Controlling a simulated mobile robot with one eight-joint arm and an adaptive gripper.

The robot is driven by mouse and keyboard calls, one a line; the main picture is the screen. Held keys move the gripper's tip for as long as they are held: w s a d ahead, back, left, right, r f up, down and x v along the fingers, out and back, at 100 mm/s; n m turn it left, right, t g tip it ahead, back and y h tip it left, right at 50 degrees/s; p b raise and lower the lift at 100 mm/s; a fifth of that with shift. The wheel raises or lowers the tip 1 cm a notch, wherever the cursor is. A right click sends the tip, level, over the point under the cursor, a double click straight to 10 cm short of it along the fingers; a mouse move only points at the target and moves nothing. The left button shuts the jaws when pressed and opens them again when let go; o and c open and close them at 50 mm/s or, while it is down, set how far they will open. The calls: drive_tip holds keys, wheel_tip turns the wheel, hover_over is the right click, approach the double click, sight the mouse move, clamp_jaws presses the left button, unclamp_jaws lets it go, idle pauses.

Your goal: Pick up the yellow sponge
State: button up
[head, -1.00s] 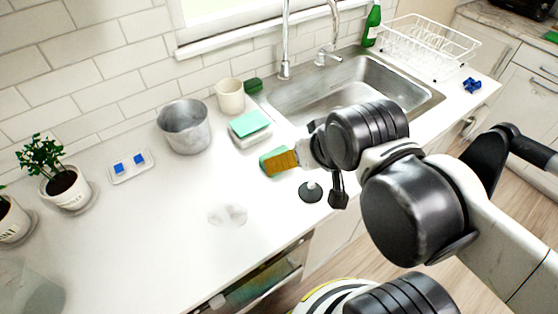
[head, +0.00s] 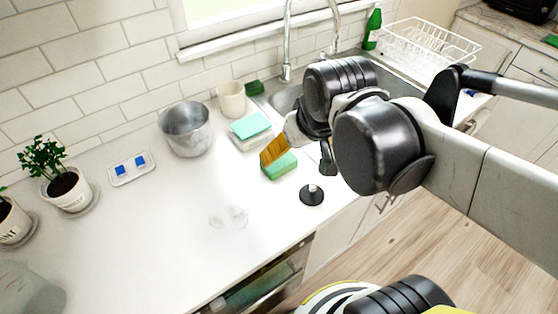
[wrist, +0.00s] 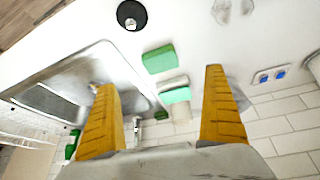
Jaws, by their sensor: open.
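No plainly yellow sponge shows. A sponge with a green top (head: 280,167) lies on the white counter in front of the sink; it also shows in the wrist view (wrist: 158,58), top up. My gripper (head: 271,151) has orange-yellow fingers and hangs over the far left side of this sponge in the head view, covering part of it. In the wrist view my gripper (wrist: 160,78) has its two fingers wide apart with nothing between them. The green sponge appears ahead between the fingertip lines, apart from both fingers.
A teal-topped white block (head: 251,127) lies behind the sponge, near a beige cup (head: 231,98) and a metal pot (head: 186,129). A black disc with a white knob (head: 312,195) sits near the counter edge. Clear glass items (head: 230,215) stand left of it. Free counter lies at left.

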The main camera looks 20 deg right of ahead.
drive_tip(key=w+f+n+g+p, duration=0.1)
drive_tip(key=w+g+p, duration=0.15)
drive_tip(key=w, duration=0.45)
drive_tip(key=n+g+b, duration=0.1)
drive_tip(key=g, duration=0.2)
approach(280, 161)
drive_tip(key=f, duration=0.5)
drive_tip(key=shift+a, duration=0.25)
drive_tip(key=f+b, duration=0.2)
drive_tip(key=f, duration=0.1)
drive_tip(key=f+b, duration=0.1)
drive_tip(key=f, duration=0.1)
drive_tip(key=shift+d+f, duration=0.25)
drive_tip(key=shift+s+r, duration=0.1)
drive_tip(key=c, duration=0.7)
drive_tip(key=shift+o, duration=0.2)
drive_tip(key=shift+r, duration=0.1)
